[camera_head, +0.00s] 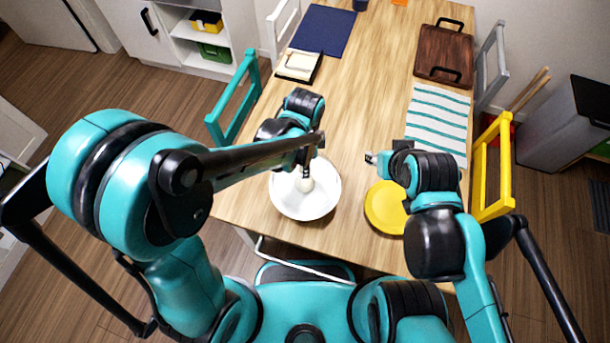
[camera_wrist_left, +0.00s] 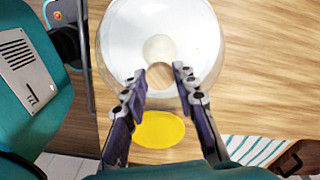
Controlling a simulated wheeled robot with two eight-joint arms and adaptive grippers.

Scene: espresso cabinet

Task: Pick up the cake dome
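The cake dome (camera_head: 325,203) is a round, pale, partly see-through cover on the near part of the wooden table. It fills the top middle of the left wrist view (camera_wrist_left: 125,45). A pale round shape (camera_wrist_left: 160,47) and a small wood-coloured round patch (camera_wrist_left: 160,76) show at its middle. My left gripper (camera_wrist_left: 158,76) is open, its fingertips apart over the dome's middle; I cannot tell whether they touch it. In the head view the left gripper (camera_head: 306,165) hides part of the dome. My right gripper (camera_head: 370,158) hovers above the yellow plate's far side; its opening is unclear.
A yellow plate (camera_head: 380,208) lies right of the dome. A striped cloth (camera_head: 437,118), brown tray (camera_head: 443,55), blue mat (camera_head: 322,30) and small board (camera_head: 298,66) lie farther back. Teal (camera_head: 235,100) and yellow (camera_head: 492,170) chairs flank the table. The table's middle is clear.

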